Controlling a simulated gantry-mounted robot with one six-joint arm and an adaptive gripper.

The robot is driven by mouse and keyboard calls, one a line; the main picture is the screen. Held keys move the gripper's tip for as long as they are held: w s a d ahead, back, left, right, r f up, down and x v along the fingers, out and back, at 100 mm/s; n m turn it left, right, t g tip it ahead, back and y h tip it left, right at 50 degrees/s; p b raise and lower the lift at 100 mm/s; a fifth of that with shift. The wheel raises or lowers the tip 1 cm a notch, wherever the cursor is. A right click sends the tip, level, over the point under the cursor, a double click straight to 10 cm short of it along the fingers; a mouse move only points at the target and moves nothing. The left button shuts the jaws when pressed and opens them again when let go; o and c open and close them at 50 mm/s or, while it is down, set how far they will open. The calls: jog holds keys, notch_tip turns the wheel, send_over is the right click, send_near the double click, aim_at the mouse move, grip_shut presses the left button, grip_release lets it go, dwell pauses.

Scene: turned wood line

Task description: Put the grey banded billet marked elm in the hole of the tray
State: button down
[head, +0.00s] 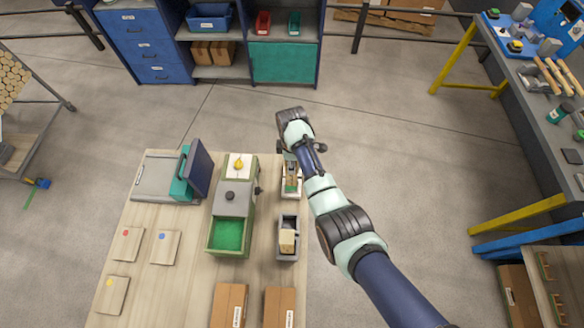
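My gripper (290,160) points down over the right side of the pale wooden table, above a small light tray (291,193). A brownish piece with some green shows between the gripper and this tray. It is too small and covered to tell whether it is the elm billet, or whether the fingers hold it. A grey open holder (288,220) stands just nearer, with a pale wooden block (287,241) in it. No elm mark or grey bands can be read. A hole in the light tray cannot be made out.
Left of my gripper stands a grey-green machine (230,197) with a green-lined bin (227,236). A teal-framed screen (197,172) is at back left. Boards with coloured dots (126,244) lie at left. Cardboard boxes (229,304) stand at the front edge.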

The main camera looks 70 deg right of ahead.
jog(key=shift+f+b, duration=0.35)
jog(key=shift+f, duration=1.6)
jog(key=shift+f, duration=0.25)
jog(key=c, duration=0.6)
grip_release()
jog(key=shift+r, duration=0.1)
notch_tip(320, 180, up, 12)
jog(key=shift+r+p, duration=0.2)
jog(key=shift+p, duration=0.45)
